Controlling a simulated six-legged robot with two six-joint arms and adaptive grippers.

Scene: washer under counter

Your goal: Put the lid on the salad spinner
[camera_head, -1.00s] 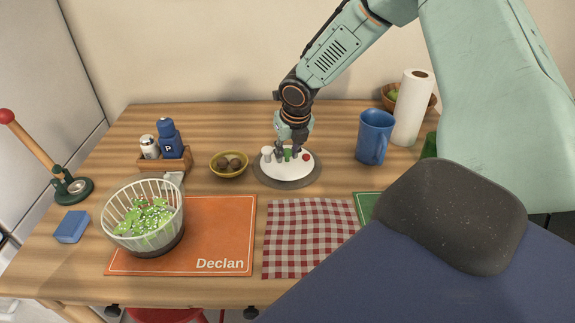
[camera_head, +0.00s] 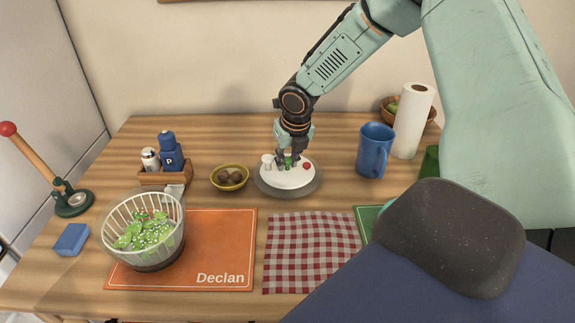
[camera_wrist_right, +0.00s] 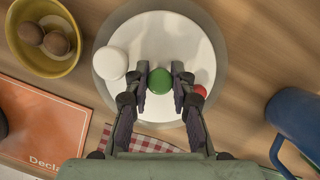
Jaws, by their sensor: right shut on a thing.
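The salad spinner bowl (camera_head: 115,245) is a clear, ribbed bowl with green leaves, standing open on the orange placemat at the left. The lid (camera_head: 272,178) is a white disc with a grey rim, lying flat at the middle of the table. It carries a white knob (camera_wrist_right: 111,63), a green knob (camera_wrist_right: 160,81) and a red button (camera_wrist_right: 200,91). My right gripper (camera_head: 289,160) reaches down from above and is shut on the green knob, with a finger on each side in the right wrist view (camera_wrist_right: 162,76). My left gripper is not in view.
An olive bowl (camera_head: 229,185) of round brown items sits left of the lid, a blue mug (camera_head: 373,150) to its right. A shaker caddy (camera_head: 165,177) stands behind the spinner. A checkered cloth (camera_head: 310,250) lies in front. A blue sponge (camera_head: 71,239) lies at the left.

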